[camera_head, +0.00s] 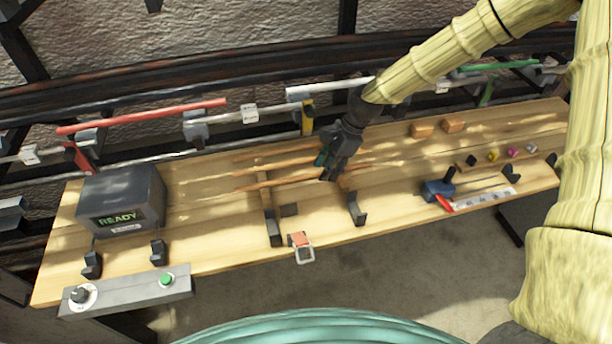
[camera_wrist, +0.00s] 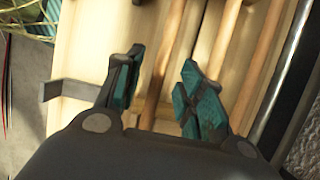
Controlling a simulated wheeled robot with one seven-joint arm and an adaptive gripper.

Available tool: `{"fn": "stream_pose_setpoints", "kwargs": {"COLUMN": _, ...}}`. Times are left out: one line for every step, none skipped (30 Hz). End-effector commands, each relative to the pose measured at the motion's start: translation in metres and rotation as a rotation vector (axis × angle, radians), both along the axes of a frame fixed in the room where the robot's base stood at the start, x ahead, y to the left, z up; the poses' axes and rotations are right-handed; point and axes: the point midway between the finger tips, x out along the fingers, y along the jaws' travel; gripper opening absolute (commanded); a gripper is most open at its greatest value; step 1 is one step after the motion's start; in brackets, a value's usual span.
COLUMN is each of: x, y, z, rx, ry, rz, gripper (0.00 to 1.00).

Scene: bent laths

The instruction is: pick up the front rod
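Several thin brown wooden rods lie side by side across two dark-ended wooden supports (camera_head: 268,205) in the middle of the bench. The front rod (camera_head: 262,185) is the one nearest the bench's front edge. My gripper (camera_head: 326,166) is over the right part of the rods and hides some of them. In the wrist view, my gripper (camera_wrist: 163,82) is open with teal finger pads. The front rod (camera_wrist: 169,48) runs lengthwise through the gap between the fingers, with space on both sides. Whether the fingertips are level with it I cannot tell.
A grey READY box (camera_head: 122,200) stands on the bench at left, behind a control panel (camera_head: 130,290). Small blocks and a blue tool (camera_head: 438,190) lie at right. A red-topped clip (camera_head: 300,245) is at the front edge. Pipes run along the back wall.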

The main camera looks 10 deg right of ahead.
Motion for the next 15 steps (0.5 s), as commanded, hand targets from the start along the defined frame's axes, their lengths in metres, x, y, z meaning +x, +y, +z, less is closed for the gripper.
{"fn": "stream_pose_setpoints", "kwargs": {"x": -0.0001, "y": 0.0, "z": 0.0001, "rx": 0.0, "ry": 0.0, "rz": 0.0, "gripper": 0.31}}
{"fn": "stream_pose_setpoints", "kwargs": {"x": -0.0001, "y": 0.0, "z": 0.0001, "rx": 0.0, "ry": 0.0, "rz": 0.0, "gripper": 0.26}}
{"fn": "stream_pose_setpoints", "kwargs": {"x": -0.0001, "y": 0.0, "z": 0.0001, "rx": 0.0, "ry": 0.0, "rz": 0.0, "gripper": 0.19}}
{"fn": "stream_pose_setpoints", "kwargs": {"x": -0.0001, "y": 0.0, "z": 0.0001, "rx": 0.0, "ry": 0.0, "rz": 0.0, "gripper": 0.13}}
{"fn": "stream_pose_setpoints", "kwargs": {"x": -0.0001, "y": -0.0001, "z": 0.0002, "rx": 0.0, "ry": 0.0, "rz": 0.0, "gripper": 0.08}}
{"fn": "stream_pose_setpoints", "kwargs": {"x": -0.0001, "y": -0.0001, "z": 0.0002, "rx": 0.0, "ry": 0.0, "rz": 0.0, "gripper": 0.01}}
{"fn": "stream_pose_setpoints", "kwargs": {"x": -0.0001, "y": -0.0001, "z": 0.0002, "rx": 0.0, "ry": 0.0, "rz": 0.0, "gripper": 0.0}}
{"fn": "stream_pose_setpoints", "kwargs": {"x": -0.0001, "y": -0.0001, "z": 0.0002, "rx": 0.0, "ry": 0.0, "rz": 0.0, "gripper": 0.0}}
{"fn": "stream_pose_setpoints", "kwargs": {"x": -0.0001, "y": -0.0001, "z": 0.0002, "rx": 0.0, "ry": 0.0, "rz": 0.0, "gripper": 0.0}}
{"fn": "stream_pose_setpoints", "kwargs": {"x": 0.0, "y": 0.0, "z": 0.0003, "rx": 0.0, "ry": 0.0, "rz": 0.0, "gripper": 0.0}}
{"fn": "stream_pose_setpoints", "kwargs": {"x": 0.0, "y": 0.0, "z": 0.0003, "rx": 0.0, "ry": 0.0, "rz": 0.0, "gripper": 0.0}}
{"fn": "stream_pose_setpoints", "kwargs": {"x": 0.0, "y": 0.0, "z": 0.0003, "rx": 0.0, "ry": 0.0, "rz": 0.0, "gripper": 0.0}}
{"fn": "stream_pose_setpoints", "kwargs": {"x": 0.0, "y": 0.0, "z": 0.0003, "rx": 0.0, "ry": 0.0, "rz": 0.0, "gripper": 0.0}}
{"fn": "stream_pose_setpoints", "kwargs": {"x": 0.0, "y": 0.0, "z": 0.0003, "rx": 0.0, "ry": 0.0, "rz": 0.0, "gripper": 0.0}}
{"fn": "stream_pose_setpoints", "kwargs": {"x": 0.0, "y": -0.0001, "z": 0.0004, "rx": 0.0, "ry": 0.0, "rz": 0.0, "gripper": 0.0}}
